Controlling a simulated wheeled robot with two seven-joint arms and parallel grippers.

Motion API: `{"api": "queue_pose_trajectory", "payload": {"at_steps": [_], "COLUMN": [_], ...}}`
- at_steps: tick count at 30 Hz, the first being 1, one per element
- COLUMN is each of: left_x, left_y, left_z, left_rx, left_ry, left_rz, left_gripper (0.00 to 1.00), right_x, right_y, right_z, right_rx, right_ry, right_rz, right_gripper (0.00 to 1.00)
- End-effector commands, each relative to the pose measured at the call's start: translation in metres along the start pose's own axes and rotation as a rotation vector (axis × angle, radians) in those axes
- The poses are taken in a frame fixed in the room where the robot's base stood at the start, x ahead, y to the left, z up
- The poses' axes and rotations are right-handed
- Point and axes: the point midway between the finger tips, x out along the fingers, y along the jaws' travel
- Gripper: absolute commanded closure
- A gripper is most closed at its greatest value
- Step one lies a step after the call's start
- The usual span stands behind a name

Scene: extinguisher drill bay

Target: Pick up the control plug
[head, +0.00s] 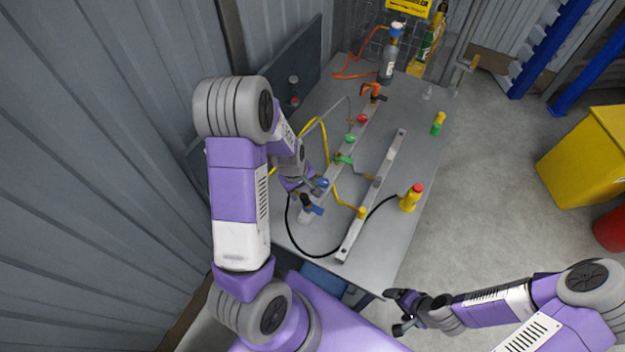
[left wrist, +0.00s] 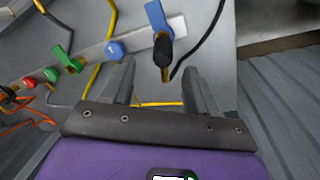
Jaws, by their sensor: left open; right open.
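I cannot tell for sure which part is the control plug. A black-tipped fitting with a blue lever (left wrist: 162,45) stands at the near end of the left rail; it shows in the head view too (head: 309,205). A blue round knob (left wrist: 114,50) sits beside it on the rail. My left gripper (head: 316,188) is over this rail end, open and empty. In the left wrist view its two fingers (left wrist: 160,88) are apart, with the black-tipped fitting beyond the gap. My right gripper (head: 400,312) is open and empty off the table's near right corner.
The grey table (head: 405,105) bears a second rail (head: 372,195), a yellow bottle with red cap (head: 411,198), and a green-yellow one (head: 438,123). A black cable (head: 318,256) and yellow hoses (head: 326,140) loop around the rails. A yellow bin (head: 585,160) stands on the floor right.

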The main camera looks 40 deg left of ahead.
Motion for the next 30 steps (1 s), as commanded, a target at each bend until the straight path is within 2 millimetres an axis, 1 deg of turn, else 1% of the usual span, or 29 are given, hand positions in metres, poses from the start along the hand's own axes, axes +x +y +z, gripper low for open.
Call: {"api": "queue_pose_trajectory", "payload": {"at_steps": [1, 2, 8, 11, 15, 19, 22, 28, 29, 30], "left_x": [-0.004, -0.003, 0.02, 0.031, 0.052, 0.065, 0.07, 0.07, 0.07, 0.07], "left_y": [0.0, -0.001, -0.003, -0.004, -0.006, -0.005, -0.005, -0.005, -0.005, -0.005], "left_z": [-0.003, -0.004, -0.004, -0.003, -0.001, -0.002, -0.002, -0.002, -0.002, -0.002], "left_rx": [-0.016, -0.022, -0.027, -0.026, -0.025, -0.023, -0.022, -0.022, -0.022, -0.022], "left_ry": [0.002, 0.002, 0.002, 0.001, -0.001, 0.002, 0.003, 0.004, 0.004, 0.004], "left_rz": [-0.001, -0.002, -0.004, -0.004, -0.004, -0.003, 0.0, 0.0, 0.0, 0.0], "left_gripper": [0.42, 0.42, 0.42, 0.42, 0.42, 0.42, 0.42, 0.42, 0.45, 0.51], "right_x": [-0.003, -0.002, 0.001, 0.0, -0.002, -0.002, -0.002, -0.002, -0.002, -0.002], "right_y": [-0.001, -0.001, 0.001, 0.0, 0.0, 0.0, -0.001, -0.001, -0.001, -0.001], "right_z": [0.001, 0.001, 0.001, 0.001, 0.001, 0.001, 0.001, 0.001, 0.001, 0.001], "right_rx": [0.001, 0.001, 0.001, 0.001, 0.001, 0.001, 0.001, 0.001, 0.001, 0.001], "right_ry": [-0.001, -0.002, -0.002, -0.002, -0.002, -0.002, -0.001, -0.001, -0.001, -0.001], "right_rz": [0.0, 0.001, 0.001, 0.001, 0.001, 0.001, 0.0, 0.0, 0.0, 0.0], "right_gripper": [0.15, 0.15, 0.15, 0.15, 0.15, 0.15, 0.15, 0.15, 0.15, 0.15]}}
